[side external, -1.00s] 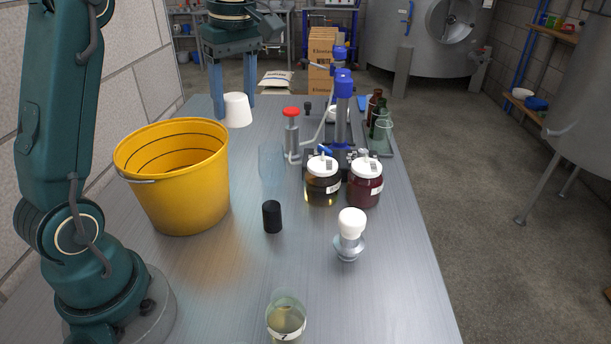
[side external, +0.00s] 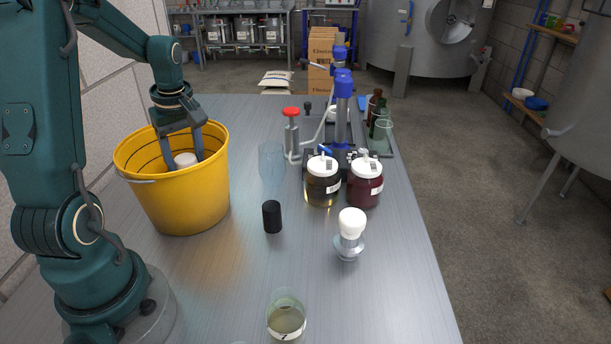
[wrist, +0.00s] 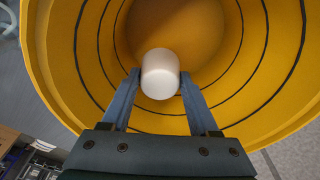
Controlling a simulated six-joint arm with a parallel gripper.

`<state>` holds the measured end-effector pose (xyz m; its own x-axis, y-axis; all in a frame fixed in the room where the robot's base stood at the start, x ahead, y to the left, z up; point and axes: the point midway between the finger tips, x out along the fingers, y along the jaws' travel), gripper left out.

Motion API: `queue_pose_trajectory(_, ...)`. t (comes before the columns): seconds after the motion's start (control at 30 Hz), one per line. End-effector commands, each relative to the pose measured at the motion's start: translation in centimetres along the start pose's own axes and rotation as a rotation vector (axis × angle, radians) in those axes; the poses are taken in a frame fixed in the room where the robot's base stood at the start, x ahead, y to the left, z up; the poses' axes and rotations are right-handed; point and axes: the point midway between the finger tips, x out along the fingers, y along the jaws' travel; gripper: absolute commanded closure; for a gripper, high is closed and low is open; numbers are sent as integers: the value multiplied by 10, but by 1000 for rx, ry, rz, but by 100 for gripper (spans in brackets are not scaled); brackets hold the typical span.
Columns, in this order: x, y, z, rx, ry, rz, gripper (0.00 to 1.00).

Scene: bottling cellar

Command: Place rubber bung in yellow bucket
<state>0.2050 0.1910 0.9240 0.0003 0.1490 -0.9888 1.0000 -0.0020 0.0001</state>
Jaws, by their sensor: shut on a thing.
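The yellow bucket (side external: 184,197) stands on the bench at the left, with dark rings around its inside wall. My gripper (side external: 185,158) points down into its mouth. It is shut on the white rubber bung (side external: 186,159), which sits between the fingertips inside the rim. In the wrist view my gripper (wrist: 160,82) holds the bung (wrist: 160,72) over the bucket's interior (wrist: 215,60). The front wall hides the bung's lower part in the side view, and I cannot tell how far it is above the bucket floor.
A black cylinder (side external: 272,217) and a clear glass (side external: 271,163) stand right of the bucket. Farther right are two lidded jars (side external: 323,183), a white-topped stopper (side external: 350,232) and a blue-capped bottling device (side external: 343,100). A beaker (side external: 286,318) stands at the front.

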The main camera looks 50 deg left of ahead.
Motion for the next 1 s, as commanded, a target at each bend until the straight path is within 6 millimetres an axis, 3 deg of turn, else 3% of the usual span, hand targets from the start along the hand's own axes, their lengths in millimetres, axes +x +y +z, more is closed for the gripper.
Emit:
queue_pose_trajectory(0.4,48,0,8,-1,-2,-2,100)
queue_pose_trajectory(0.8,53,0,8,-1,0,0,100)
queue_pose_trajectory(0.83,53,0,8,-1,0,0,35)
queue_pose_trajectory(0.9,53,0,8,-1,1,1,9)
queue_pose_trajectory(1.0,53,0,8,-1,0,1,9)
